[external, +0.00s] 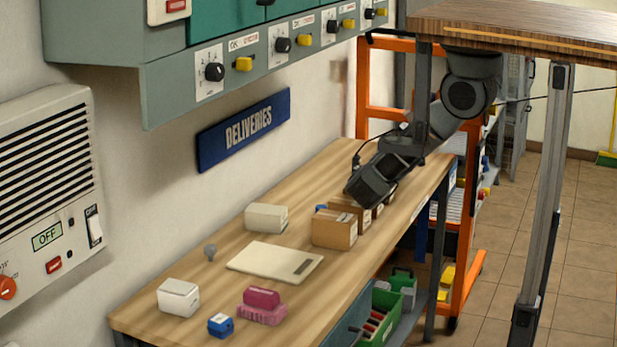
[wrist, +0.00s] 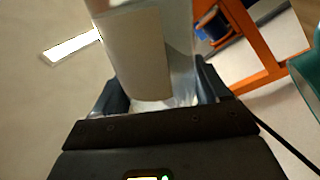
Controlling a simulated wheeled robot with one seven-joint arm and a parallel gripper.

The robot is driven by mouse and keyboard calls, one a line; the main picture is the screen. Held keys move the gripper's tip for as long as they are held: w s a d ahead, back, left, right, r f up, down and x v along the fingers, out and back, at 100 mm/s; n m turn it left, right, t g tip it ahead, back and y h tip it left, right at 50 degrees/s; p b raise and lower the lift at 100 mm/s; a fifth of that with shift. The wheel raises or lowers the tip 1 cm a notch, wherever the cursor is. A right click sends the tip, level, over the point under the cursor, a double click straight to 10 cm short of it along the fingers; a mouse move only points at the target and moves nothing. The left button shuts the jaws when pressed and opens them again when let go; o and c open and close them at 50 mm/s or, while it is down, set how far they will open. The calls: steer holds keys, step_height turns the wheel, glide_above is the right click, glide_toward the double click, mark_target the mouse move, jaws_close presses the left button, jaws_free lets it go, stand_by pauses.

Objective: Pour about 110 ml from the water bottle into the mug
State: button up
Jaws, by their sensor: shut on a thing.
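My gripper (external: 371,188) is at the far part of the workbench, close above or behind the brown cardboard boxes. In the wrist view my gripper (wrist: 160,92) is shut on the water bottle (wrist: 137,52), which has clear sides and a wide pale beige label. One finger is on each side of it. The bottle's top is cut off by the frame edge, so its mouth, water level and tilt cannot be told. In the external view the bottle is hidden by the arm and boxes. I cannot make out the mug in either view.
The workbench (external: 190,268) holds cardboard boxes (external: 334,229), a cream box (external: 266,218), a flat board (external: 275,261), a white box (external: 178,297), a blue cube (external: 220,325) and pink blocks (external: 262,305). An orange frame (external: 362,88) stands behind. A raised wooden top (external: 520,22) overhangs my arm.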

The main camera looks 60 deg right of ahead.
steer(key=shift+s+f+n+t+b, duration=0.1)
steer(key=shift+f+n+t+b, duration=0.05)
steer(key=shift+n, duration=0.45)
steer(key=shift+s+f+n+t+b, duration=0.1)
steer(key=shift+f+n+t+b, duration=0.05)
steer(key=shift+n, duration=0.45)
steer(key=shift+r+n+h+p, duration=0.3)
steer(key=shift+r+n+p, duration=0.05)
steer(key=shift+r+n, duration=0.1)
steer(key=shift+s+r+n+t+p, duration=0.15)
steer(key=shift+r+n+t+p, duration=0.2)
steer(key=shift+n, duration=0.3)
steer(key=shift+w+f+n+t, duration=0.25)
steer(key=shift+w+n+t, duration=0.15)
steer(key=shift+n, duration=0.5)
steer(key=shift+w, duration=0.1)
steer(key=shift+f+n+t+p, duration=0.2)
steer(key=shift+n+t+p, duration=0.25)
steer(key=shift+n, duration=0.65)
steer(key=shift+s+a+r+n, duration=0.15)
steer(key=shift+s+n, duration=0.35)
steer(key=shift+s, duration=0.8)
steer(key=shift+s+r+n, duration=0.15)
steer(key=shift+n, duration=0.25)
